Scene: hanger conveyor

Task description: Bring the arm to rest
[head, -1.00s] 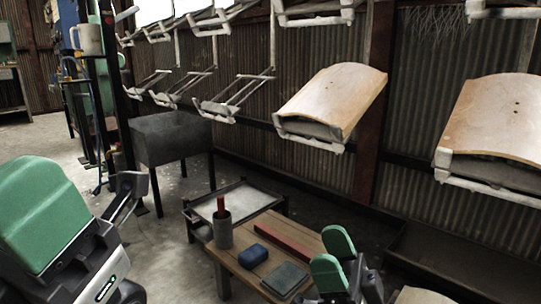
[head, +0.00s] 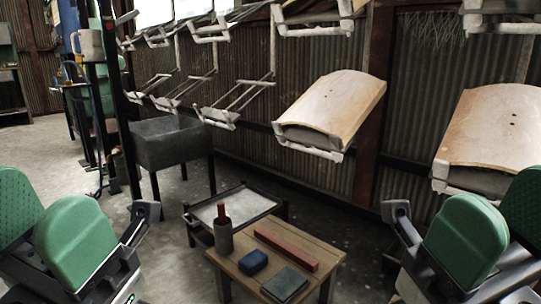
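My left gripper (head: 146,222) is at the lower left, with its dark fingers held out over the floor, apart from the table. My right gripper (head: 400,222) is at the lower right, raised in a near mirror pose, also apart from the table. I see nothing held in either one. The fingers are partly hidden by the green arm covers and their angle, so the gap between them is unclear.
A wooden table (head: 325,262) holds a cup (head: 223,238) with a red item, a red bar (head: 286,250), a blue block (head: 253,262) and a dark pad (head: 285,284). A grey-topped cart (head: 245,205) stands behind. Hangers carry curved wooden panels (head: 330,105).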

